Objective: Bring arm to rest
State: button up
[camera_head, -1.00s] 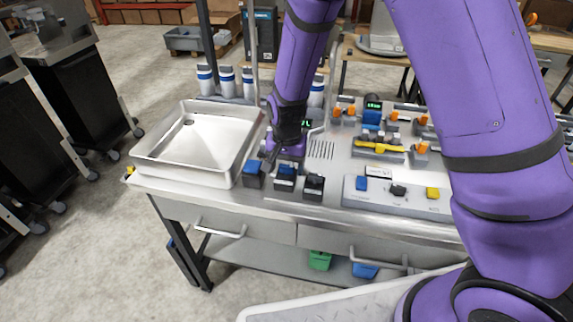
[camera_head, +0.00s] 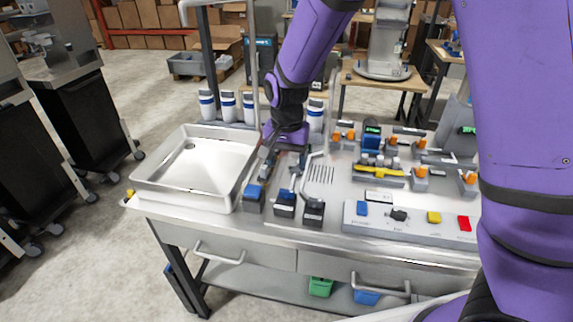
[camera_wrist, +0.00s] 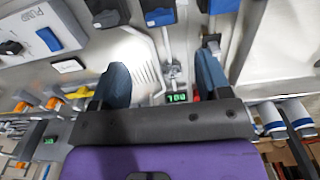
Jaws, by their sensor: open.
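My gripper (camera_head: 268,165) is at the end of my purple arm, above the metal bench (camera_head: 300,231) between the sink tray and the row of small levers. In the wrist view my gripper (camera_wrist: 163,65) shows two dark blue-grey fingers set well apart, with nothing held between them. The fingers partly hide the bench behind them. A green-lit display (camera_wrist: 176,98) shows between the fingers in the wrist view.
The steel sink tray (camera_head: 150,186) is at left. Small blocks with blue (camera_head: 254,191) and black (camera_head: 314,207) tops line the front. A grey panel (camera_head: 349,226) holds coloured buttons. White-and-blue bottles (camera_head: 207,105) and a metal spout stand behind. Dark cabinets stand at far left.

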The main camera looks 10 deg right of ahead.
jog(key=s+d+r+n+t+y, duration=0.1)
jog(key=s+d+r, duration=0.3)
jog(key=d+r, duration=0.3)
jog(key=s+d+r+n+t, duration=0.1)
jog(key=s+d+r, duration=0.35)
jog(key=r, duration=0.45)
jog(key=s+d+r+n+t, duration=0.1)
jog(key=s+d+r, duration=0.1)
jog(key=s, duration=0.3)
jog(key=s+d+r+t, duration=0.1)
jog(key=s+d+r, duration=0.2)
jog(key=s, duration=0.3)
jog(key=s+d+r+n+t+h, duration=0.1)
jog(key=s+d+r, duration=0.1)
jog(key=s+d, duration=0.2)
jog(key=shift+s+r+n, duration=0.3)
jog(key=shift+s+r, duration=0.05)
jog(key=shift+s, duration=0.3)
